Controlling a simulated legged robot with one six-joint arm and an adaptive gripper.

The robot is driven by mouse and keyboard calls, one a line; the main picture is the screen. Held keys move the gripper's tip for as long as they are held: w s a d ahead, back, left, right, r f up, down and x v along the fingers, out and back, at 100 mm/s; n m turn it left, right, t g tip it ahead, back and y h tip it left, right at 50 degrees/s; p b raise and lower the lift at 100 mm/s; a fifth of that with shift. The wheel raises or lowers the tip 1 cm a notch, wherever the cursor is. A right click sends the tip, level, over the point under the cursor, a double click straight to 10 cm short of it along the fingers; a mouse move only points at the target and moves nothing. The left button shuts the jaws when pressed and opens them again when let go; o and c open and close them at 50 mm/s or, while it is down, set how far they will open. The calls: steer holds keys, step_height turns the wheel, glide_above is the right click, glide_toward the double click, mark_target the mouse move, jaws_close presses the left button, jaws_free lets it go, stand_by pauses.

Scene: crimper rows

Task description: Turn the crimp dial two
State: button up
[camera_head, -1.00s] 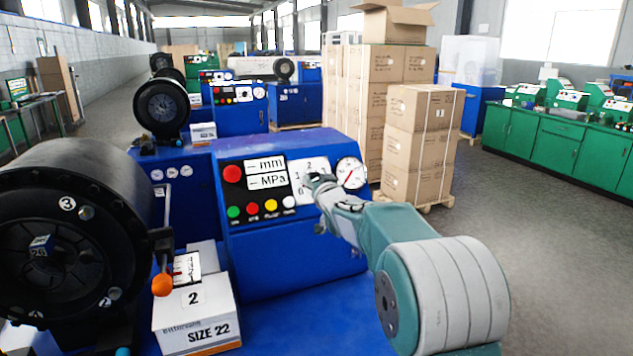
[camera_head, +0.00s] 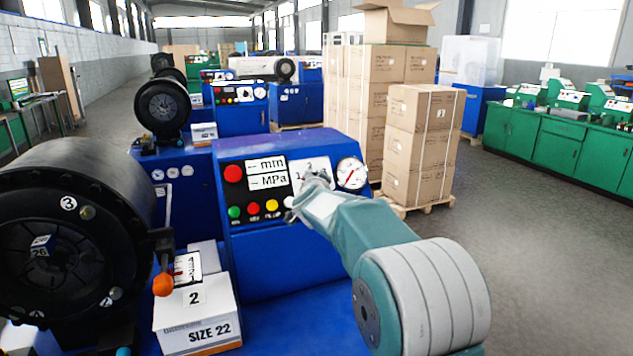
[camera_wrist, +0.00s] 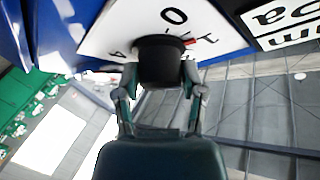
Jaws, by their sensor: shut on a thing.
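The crimp dial is a black round knob (camera_wrist: 160,58) in the wrist view, set on a white plate (camera_wrist: 112,32) with dark numerals. A "0" and a "1" with a red mark beside it are legible there. My gripper (camera_wrist: 161,86) is shut on the knob, one finger on each side. In the head view the white dial plate (camera_head: 298,164) sits on the blue control panel. My gripper (camera_head: 317,181) is in front of it and hides the knob and most of the numerals.
Left of the dial are the mm and MPa displays (camera_head: 267,173), with coloured buttons (camera_head: 253,208) below. A pressure gauge (camera_head: 351,173) sits close on the right. A black crimper head (camera_head: 75,230) and a SIZE 22 box (camera_head: 196,318) stand at left.

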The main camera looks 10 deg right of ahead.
steer(key=m+g+h, duration=0.1)
steer(key=m, duration=0.1)
steer(key=m+g+h, duration=0.1)
steer(key=m, duration=0.2)
steer(key=shift+a+m+g, duration=0.1)
steer(key=shift+m+g, duration=0.2)
steer(key=m+g, duration=0.2)
steer(key=m, duration=0.2)
steer(key=shift+w, duration=0.1)
steer(key=m+g, duration=0.3)
steer(key=m, duration=0.2)
steer(key=shift+y, duration=0.3)
steer(key=shift+m+g+y, duration=0.5)
steer(key=shift+m+g, duration=0.3)
steer(key=shift+m, duration=0.3)
steer(key=shift+f+m+g+y, duration=0.15)
steer(key=shift+m+g+y, duration=0.25)
steer(key=shift+m, duration=0.3)
steer(key=o, duration=1.1)
steer(key=shift+w, duration=0.1)
steer(key=shift+o, duration=0.2)
steer(key=shift+r, duration=0.2)
